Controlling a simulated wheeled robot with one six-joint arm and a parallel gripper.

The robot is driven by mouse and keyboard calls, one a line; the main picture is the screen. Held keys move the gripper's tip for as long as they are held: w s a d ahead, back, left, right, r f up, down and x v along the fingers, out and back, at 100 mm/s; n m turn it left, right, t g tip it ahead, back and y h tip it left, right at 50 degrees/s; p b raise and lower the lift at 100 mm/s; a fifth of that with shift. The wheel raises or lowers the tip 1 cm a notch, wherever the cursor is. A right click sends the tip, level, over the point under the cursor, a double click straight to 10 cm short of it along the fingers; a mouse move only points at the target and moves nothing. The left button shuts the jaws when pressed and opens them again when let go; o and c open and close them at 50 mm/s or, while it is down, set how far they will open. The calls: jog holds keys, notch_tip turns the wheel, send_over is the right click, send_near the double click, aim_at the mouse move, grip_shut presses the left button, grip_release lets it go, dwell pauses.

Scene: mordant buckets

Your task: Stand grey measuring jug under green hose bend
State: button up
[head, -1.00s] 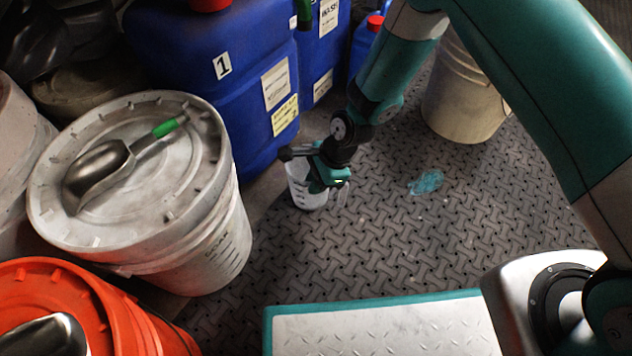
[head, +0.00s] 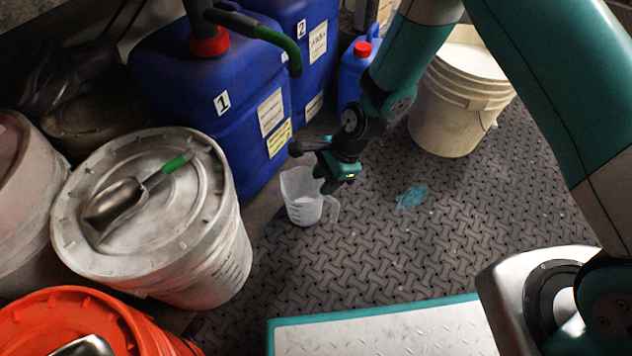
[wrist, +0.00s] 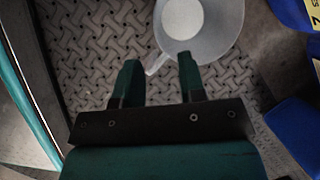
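The translucent grey measuring jug (head: 300,205) stands upright on the floor in front of the blue drums. Its handle points to the right in the head view. The green hose bend (head: 288,43) hangs from the cap of drum 1, its end above the jug in the picture; whether it is straight over the jug is hard to tell. My gripper (head: 333,180) is just above and beside the jug on its handle side. In the wrist view, my gripper (wrist: 159,60) has its fingers apart, with the jug (wrist: 215,45) beyond them and its handle near the gap.
Blue drum 1 (head: 190,95) and blue drum 2 (head: 310,20) stand behind the jug. A lidded white bucket (head: 205,270) with a scoop is at left, an orange bucket (head: 150,330) nearer. A pale bucket (head: 450,115) stands at right. Patterned floor (head: 400,250) is clear around a blue spill (head: 412,196).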

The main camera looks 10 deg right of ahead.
jog(key=s+d+r+n, duration=0.25)
jog(key=r+n, duration=0.25)
jog(key=r, duration=0.7)
jog(key=s+d+r+n, duration=0.1)
jog(key=s+r+n, duration=0.35)
jog(key=r, duration=0.75)
jog(key=s+d+r+n, duration=0.5)
jog(key=s+r+n, duration=0.6)
jog(key=s+n, duration=0.1)
jog(key=shift+r+t+p, duration=0.15)
jog(key=shift+t+p, duration=0.15)
jog(key=shift+p, duration=0.15)
